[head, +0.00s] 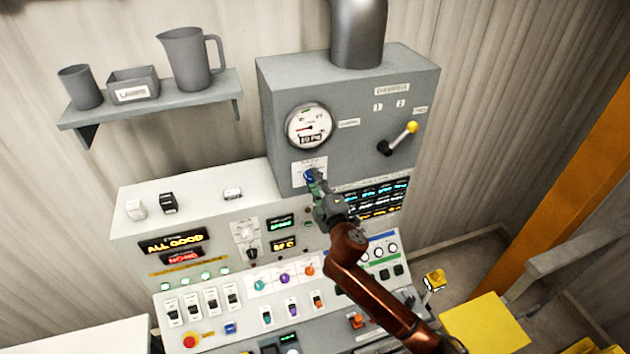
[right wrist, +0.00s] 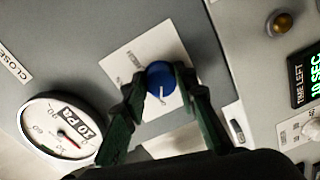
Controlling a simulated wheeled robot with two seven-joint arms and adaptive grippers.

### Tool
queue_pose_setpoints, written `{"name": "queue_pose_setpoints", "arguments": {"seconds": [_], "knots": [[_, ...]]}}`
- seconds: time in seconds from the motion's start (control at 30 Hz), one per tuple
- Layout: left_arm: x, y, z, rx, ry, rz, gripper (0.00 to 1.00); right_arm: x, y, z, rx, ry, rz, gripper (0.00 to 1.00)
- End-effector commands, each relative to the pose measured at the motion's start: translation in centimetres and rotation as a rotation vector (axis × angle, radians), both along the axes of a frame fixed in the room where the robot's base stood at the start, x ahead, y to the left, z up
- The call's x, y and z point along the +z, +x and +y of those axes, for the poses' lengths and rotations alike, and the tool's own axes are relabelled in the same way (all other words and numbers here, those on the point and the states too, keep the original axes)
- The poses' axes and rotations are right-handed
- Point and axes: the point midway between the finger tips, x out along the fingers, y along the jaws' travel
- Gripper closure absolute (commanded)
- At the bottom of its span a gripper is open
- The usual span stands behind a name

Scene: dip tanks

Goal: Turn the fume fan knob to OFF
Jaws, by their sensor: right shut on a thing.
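The fume fan knob (right wrist: 160,78) is blue with a white pointer line, on a white label plate (right wrist: 128,68) whose lettering is too small to read. In the right wrist view my right gripper (right wrist: 162,92) has its green-and-black fingers on both sides of the knob, shut on it. In the head view the knob (head: 310,175) shows as a small blue spot below the gauge, mostly covered by my right gripper (head: 313,183). My left gripper is in neither view.
A round gauge (head: 309,125) marked in Pa sits just above the knob. A damper lever (head: 400,138) with a yellow tip is to its right. Lit displays (head: 375,195) and a panel of switches and buttons (head: 200,300) lie below. A shelf (head: 150,103) holds containers at upper left.

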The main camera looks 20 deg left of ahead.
Motion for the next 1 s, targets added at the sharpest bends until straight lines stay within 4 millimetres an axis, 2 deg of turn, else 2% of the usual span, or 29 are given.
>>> {"name": "queue_pose_setpoints", "arguments": {"seconds": [0.33, 0.37, 0.6, 1.0], "knots": [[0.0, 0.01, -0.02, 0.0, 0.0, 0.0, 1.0, -0.08, 0.01, -0.01, -0.001, -0.004, -0.001, 0.98], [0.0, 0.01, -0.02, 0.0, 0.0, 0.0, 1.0, -0.08, 0.01, -0.01, -0.001, -0.004, -0.001, 0.72], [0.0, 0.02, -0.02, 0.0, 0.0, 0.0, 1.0, -0.05, 0.0, -0.01, -0.001, -0.003, -0.001, 0.56], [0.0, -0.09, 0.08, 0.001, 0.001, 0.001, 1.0, -0.06, -0.63, -0.5, -0.001, -0.001, 0.0, 0.56]]}}
